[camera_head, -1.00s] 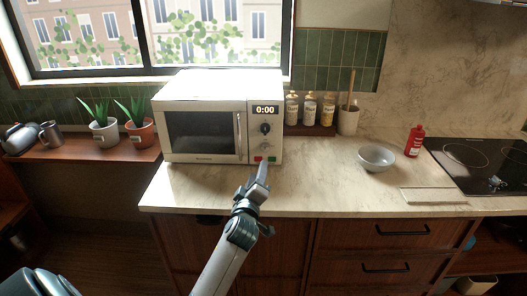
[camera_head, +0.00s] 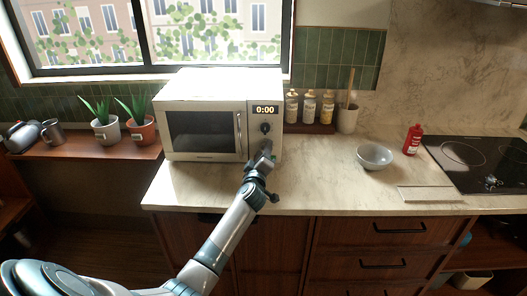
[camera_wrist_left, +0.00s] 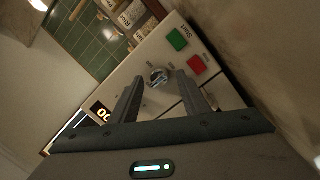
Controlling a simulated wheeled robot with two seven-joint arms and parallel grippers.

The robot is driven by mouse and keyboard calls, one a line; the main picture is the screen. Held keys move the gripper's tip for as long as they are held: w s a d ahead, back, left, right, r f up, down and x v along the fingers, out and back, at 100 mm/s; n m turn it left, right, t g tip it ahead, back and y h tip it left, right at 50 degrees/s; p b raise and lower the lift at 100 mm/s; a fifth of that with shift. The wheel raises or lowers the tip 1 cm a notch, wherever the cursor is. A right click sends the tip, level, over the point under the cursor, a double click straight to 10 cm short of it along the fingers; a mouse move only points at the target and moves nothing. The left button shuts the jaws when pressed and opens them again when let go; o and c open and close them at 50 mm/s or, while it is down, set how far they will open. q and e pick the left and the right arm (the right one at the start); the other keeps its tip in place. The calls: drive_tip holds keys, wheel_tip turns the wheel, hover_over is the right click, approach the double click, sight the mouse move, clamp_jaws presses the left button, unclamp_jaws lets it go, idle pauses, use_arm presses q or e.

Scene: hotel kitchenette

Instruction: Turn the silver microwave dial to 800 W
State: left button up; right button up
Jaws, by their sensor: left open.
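The cream microwave (camera_head: 205,145) stands on the counter with its door shut. Its display (camera_head: 265,110) reads 0:00. A dark round dial (camera_head: 265,128) shows below the display in the head view. In the left wrist view a silver dial (camera_wrist_left: 157,77) shows on the panel. My left gripper (camera_head: 265,149) is in front of the lower control panel and hides part of it. In the left wrist view the open fingers (camera_wrist_left: 159,82) stand either side of the silver dial in the picture. Contact and the dial's setting cannot be told. My right gripper is not in view.
Green (camera_wrist_left: 177,39) and red (camera_wrist_left: 196,64) buttons lie beside the silver dial. Several bottles (camera_head: 309,106) and a utensil pot (camera_head: 347,119) stand right of the microwave. A grey bowl (camera_head: 374,157) and a red bottle (camera_head: 412,140) are farther right. The counter front is clear.

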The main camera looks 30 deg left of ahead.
use_arm(q)
drive_tip(key=c, duration=1)
